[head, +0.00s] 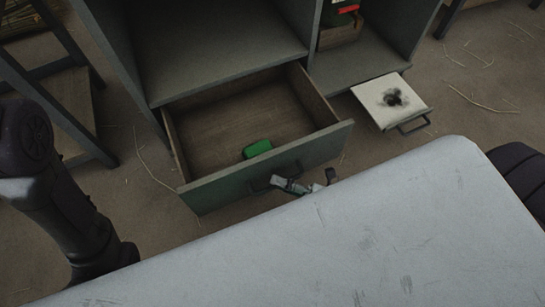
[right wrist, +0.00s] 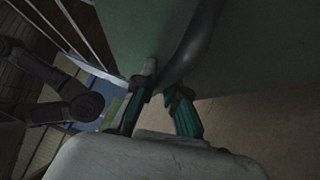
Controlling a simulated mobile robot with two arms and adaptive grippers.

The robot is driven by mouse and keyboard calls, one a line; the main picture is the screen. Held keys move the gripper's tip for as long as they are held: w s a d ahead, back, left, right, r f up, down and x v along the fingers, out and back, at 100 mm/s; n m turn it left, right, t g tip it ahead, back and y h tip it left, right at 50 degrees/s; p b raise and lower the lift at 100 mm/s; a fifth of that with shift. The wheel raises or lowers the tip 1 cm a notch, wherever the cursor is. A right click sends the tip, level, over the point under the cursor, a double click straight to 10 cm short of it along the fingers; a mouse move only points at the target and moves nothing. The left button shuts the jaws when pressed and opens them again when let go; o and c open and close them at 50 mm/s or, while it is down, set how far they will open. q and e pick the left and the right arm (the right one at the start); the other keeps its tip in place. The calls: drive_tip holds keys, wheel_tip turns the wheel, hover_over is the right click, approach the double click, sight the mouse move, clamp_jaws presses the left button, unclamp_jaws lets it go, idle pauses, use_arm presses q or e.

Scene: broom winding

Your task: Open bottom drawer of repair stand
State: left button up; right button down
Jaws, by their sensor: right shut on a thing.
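The bottom drawer (head: 215,192) of the repair stand (head: 215,70) is pulled well out, its wooden inside showing. A green object (head: 258,148) lies in it near the front. My right gripper (head: 305,187) is at the drawer's dark front handle (head: 258,185), shut on it. In the right wrist view, the fingers (right wrist: 160,92) are at the dark curved handle (right wrist: 192,45) against the green drawer front; the exact contact is partly hidden. Part of my left arm shows at the left of the head view, but its gripper is out of sight.
A white-topped piece with a black smudge and a handle (head: 390,101) sticks out right of the drawer. A wooden box with red items (head: 340,30) is in the stand. A dark-framed stool (head: 75,90) stands left. Straw lies on the floor.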

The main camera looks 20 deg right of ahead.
drive_tip(key=shift+s, duration=0.95)
drive_tip(key=c, duration=1.2)
unclamp_jaws()
drive_tip(key=shift+d, duration=0.1)
drive_tip(key=v, duration=1.2)
